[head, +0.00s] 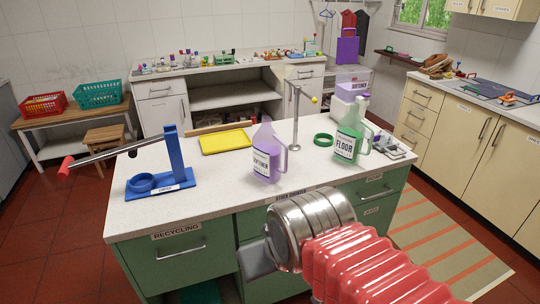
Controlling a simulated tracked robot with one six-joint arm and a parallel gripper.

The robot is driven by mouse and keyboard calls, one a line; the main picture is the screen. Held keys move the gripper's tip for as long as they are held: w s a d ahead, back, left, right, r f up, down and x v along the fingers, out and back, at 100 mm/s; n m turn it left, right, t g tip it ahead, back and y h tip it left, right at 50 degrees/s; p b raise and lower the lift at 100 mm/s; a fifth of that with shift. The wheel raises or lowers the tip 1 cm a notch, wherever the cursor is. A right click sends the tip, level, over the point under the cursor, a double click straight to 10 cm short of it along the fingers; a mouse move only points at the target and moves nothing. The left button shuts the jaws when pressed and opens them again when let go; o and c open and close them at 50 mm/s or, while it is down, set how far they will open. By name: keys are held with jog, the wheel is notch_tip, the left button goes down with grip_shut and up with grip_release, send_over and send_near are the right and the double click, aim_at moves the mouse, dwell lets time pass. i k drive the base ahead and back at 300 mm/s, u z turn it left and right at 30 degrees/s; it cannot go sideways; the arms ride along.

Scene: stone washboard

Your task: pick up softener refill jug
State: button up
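A purple translucent jug (267,160) with a handle and a white label stands upright near the front edge of the island counter (220,190). The label is small, but seems to read softener. My gripper (258,262) is low in front of the counter, below and apart from the jug. Only a grey part of it shows past the metal wrist, so its fingers cannot be made out. A green jug (349,138) labelled floor stands further right on the same counter.
A blue stand with a long lever (174,160) is at the counter's left. A purple-and-white softener box (350,95) stands behind the green jug.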

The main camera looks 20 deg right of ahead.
aim_at(267, 146)
jog(key=u, duration=0.05)
jog(key=i, duration=1)
jog(key=z, duration=0.05)
